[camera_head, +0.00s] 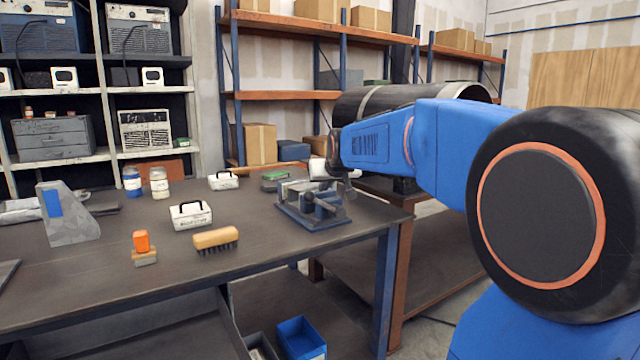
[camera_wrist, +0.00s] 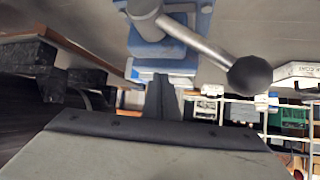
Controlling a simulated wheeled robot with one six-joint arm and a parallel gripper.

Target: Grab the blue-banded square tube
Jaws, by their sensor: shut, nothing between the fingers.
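No piece in view is clearly a square tube with a blue band. A grey, slope-sided metal piece (camera_head: 72,222) with a blue patch stands upright at the left of the bench in the head view; I cannot tell if it is the tube. My gripper (camera_wrist: 162,97) is shut and empty in the wrist view, its narrow fingers together. In the head view my arm reaches toward the vise (camera_head: 312,208) at the bench's right end. The vise's bar and dark ball knob (camera_wrist: 249,75) show close beyond the fingers in the wrist view.
A wooden brush (camera_head: 216,238), an orange-topped brush (camera_head: 142,246), white boxes (camera_head: 190,215) and two jars (camera_head: 159,183) stand on the bench (camera_head: 110,285). A large dark pipe (camera_head: 385,103) lies behind my arm. A blue bin (camera_head: 301,338) sits below. The bench's front middle is clear.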

